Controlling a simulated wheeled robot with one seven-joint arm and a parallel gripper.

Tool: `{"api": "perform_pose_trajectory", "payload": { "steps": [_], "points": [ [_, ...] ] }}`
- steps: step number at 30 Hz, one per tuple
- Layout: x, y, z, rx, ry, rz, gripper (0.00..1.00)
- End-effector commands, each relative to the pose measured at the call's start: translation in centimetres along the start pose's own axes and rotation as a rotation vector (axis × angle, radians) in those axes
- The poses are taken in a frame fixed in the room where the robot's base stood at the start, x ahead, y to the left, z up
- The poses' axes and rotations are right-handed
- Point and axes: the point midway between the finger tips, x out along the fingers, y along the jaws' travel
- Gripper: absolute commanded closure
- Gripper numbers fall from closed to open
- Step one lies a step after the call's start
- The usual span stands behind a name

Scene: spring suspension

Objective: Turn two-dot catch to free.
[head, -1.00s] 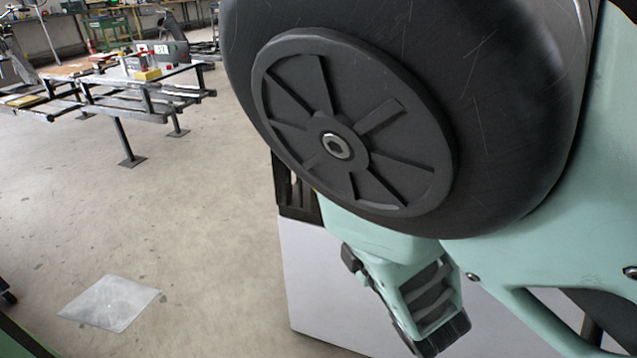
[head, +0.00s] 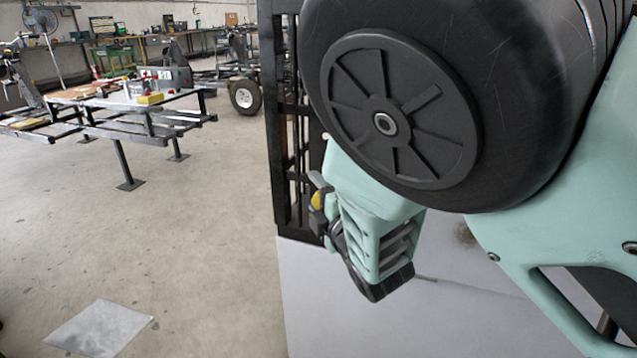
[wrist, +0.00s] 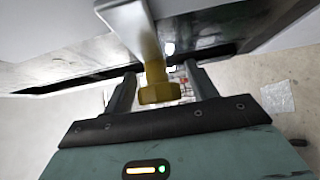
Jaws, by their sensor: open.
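A pale grey lever with a yellow knob-like end (wrist: 155,92) reaches down into the wrist view from the top. No dots are visible on it, so I cannot tell whether it is the two-dot catch. My gripper (wrist: 161,75) is open, with one dark finger on each side of the yellow end. Gaps show on both sides, and it looks ungripped. In the head view the yellow end (head: 316,200) shows small beside my wrist, at the edge of a black frame. My arm hides most of what lies behind.
The tall black frame (head: 284,130) stands above a pale grey panel (head: 330,315), close to my wrist. A metal rack table (head: 120,110) stands at the far left. The floor at left is open, with a pale sheet (head: 100,328) on it.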

Motion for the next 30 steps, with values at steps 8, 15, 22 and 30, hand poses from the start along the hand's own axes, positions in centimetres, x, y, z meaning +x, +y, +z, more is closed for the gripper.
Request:
{"api": "perform_pose_trajectory", "payload": {
  "steps": [8,15,22,30],
  "points": [
    [0.07,-0.01,-0.01,0.0,0.0,0.0,0.51],
    [0.05,-0.01,-0.02,0.0,0.0,-0.001,1.0],
    [0.04,0.21,-0.04,-0.021,0.0,-0.023,1.0],
    [0.0,0.58,-0.07,-0.127,0.001,-0.128,1.0]
  ]
}}
